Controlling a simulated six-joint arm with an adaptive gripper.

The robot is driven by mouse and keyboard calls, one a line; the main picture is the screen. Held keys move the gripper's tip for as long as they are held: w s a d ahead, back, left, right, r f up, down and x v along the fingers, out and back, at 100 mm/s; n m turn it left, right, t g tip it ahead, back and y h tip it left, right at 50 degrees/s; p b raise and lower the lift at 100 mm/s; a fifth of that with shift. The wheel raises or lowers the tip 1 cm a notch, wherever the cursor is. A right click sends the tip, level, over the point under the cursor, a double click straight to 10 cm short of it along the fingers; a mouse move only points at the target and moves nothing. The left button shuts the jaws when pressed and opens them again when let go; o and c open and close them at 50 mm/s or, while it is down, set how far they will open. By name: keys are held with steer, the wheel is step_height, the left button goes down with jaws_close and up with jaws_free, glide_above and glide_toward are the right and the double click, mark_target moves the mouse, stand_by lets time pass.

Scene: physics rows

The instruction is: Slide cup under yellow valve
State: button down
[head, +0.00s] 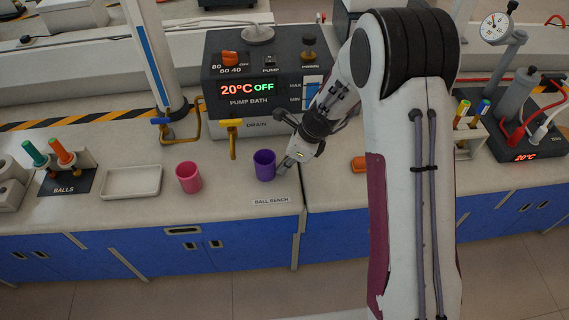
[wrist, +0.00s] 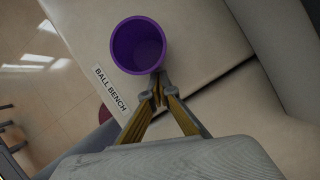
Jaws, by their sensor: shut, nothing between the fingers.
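A purple cup (head: 264,166) stands upright on the bench, in front of the pump bath and a little right of the yellow valve. It also shows in the wrist view (wrist: 138,46), seen from above and empty. The yellow valve (head: 231,124) sits on the drain front with its spout hanging down over the bench. A pink cup (head: 189,177) stands upright to the left of the valve. My gripper (head: 283,170) is shut and empty, low at the right side of the purple cup. In the wrist view its fingertips (wrist: 157,84) are at the cup's edge; I cannot tell if they touch it.
A blue-handled valve (head: 161,123) stands left of the yellow one. A white tray (head: 131,181) and a ball rack (head: 66,177) are further left. An orange object (head: 359,163) lies right of my gripper. The BALL BENCH label (head: 271,201) marks the front edge.

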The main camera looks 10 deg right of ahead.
mark_target(262, 169)
steer(key=shift+a, duration=0.3)
steer(key=shift+a, duration=0.35)
steer(key=shift+a, duration=0.35)
steer(key=shift+a, duration=0.35)
steer(key=shift+a, duration=0.35)
steer(key=shift+s+a, duration=0.1)
steer(key=shift+a, duration=0.25)
steer(key=shift+a, duration=0.3)
steer(key=shift+a, duration=0.4)
steer(key=shift+a, duration=0.3)
